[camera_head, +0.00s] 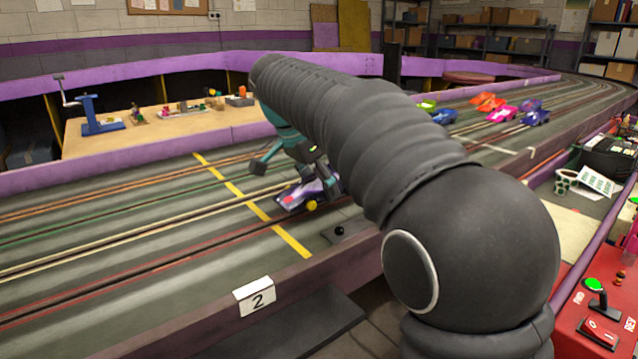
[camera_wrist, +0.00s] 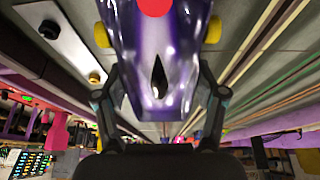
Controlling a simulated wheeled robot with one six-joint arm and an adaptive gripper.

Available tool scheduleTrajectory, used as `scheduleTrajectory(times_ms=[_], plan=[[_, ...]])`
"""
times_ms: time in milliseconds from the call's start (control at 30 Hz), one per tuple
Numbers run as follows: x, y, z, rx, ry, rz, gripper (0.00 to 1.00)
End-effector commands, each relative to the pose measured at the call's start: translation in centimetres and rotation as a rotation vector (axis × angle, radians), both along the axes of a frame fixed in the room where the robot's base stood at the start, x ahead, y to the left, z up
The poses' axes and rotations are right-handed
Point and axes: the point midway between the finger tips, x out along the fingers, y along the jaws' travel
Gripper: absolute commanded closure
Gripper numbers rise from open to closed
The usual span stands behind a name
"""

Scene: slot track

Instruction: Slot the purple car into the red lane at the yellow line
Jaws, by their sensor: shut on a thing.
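The purple car (camera_head: 306,194), with yellow wheels and a red spot, is held between the fingers of my gripper (camera_head: 297,170), above or on the track just right of the yellow line (camera_head: 250,203). In the wrist view the car (camera_wrist: 157,50) fills the top middle, with my gripper (camera_wrist: 160,100) shut on its narrow end. The red lane (camera_head: 150,268) runs along the near side of the track and crosses the yellow line. The car appears between the pale lane and the red lane. Whether its underside touches the track cannot be told. My arm hides part of the track.
A small plate with a black knob (camera_head: 340,231) lies on the track's near side. A "2" sign (camera_head: 255,296) stands on the near wall. Several other cars (camera_head: 490,108) stand farther along the track. A wooden table (camera_head: 165,122) with small items is inside the loop.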

Motion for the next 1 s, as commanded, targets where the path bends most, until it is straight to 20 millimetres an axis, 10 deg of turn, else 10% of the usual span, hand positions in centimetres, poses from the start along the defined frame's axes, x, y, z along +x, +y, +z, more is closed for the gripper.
scheduleTrajectory(times_ms=[1000], plan=[[0.0,0.0,-1.0,0.0,0.0,0.0,0.72]])
